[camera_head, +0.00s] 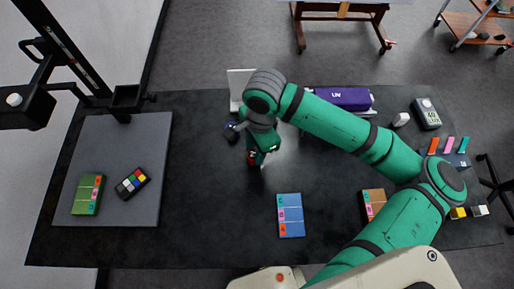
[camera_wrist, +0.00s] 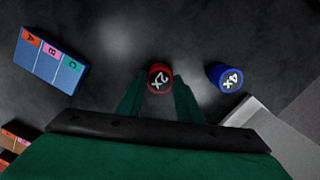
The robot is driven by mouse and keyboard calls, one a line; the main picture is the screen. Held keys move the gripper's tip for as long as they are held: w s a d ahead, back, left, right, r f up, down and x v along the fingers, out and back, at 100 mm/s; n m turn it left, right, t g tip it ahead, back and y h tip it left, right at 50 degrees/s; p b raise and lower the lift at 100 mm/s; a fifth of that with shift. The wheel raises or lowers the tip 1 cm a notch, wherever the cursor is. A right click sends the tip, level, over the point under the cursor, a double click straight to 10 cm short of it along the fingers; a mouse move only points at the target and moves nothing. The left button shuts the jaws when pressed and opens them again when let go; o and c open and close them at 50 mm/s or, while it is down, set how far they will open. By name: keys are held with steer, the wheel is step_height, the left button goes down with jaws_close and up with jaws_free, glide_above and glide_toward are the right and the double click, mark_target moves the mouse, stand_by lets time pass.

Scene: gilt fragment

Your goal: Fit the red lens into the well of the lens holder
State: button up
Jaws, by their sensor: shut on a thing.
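The red lens (camera_wrist: 159,70), a short red cylinder marked 2X on its dark top, sits between my gripper's fingers (camera_wrist: 160,84) in the wrist view. My gripper is shut on it. In the head view the red lens (camera_head: 252,158) shows as a small red patch under my gripper (camera_head: 257,160), low over the dark table; I cannot tell whether it touches the table. A blue lens (camera_wrist: 226,77) marked 4X stands apart to the right in the wrist view, and behind my wrist in the head view (camera_head: 231,132). I cannot clearly make out the lens holder or its well.
A white upright panel (camera_head: 236,86) stands behind my wrist. A purple UV box (camera_head: 343,98) lies behind my arm. A blue lettered board (camera_head: 291,216) lies in front. A grey mat (camera_head: 132,136) holds a green board and colour chart. The table between mat and gripper is clear.

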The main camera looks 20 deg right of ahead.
steer(key=shift+s+d, duration=0.2)
steer(key=shift+s, duration=0.15)
steer(key=shift+f, duration=0.15)
steer(key=o, duration=1.1)
steer(key=shift+a, duration=0.1)
steer(key=shift+o, duration=0.2)
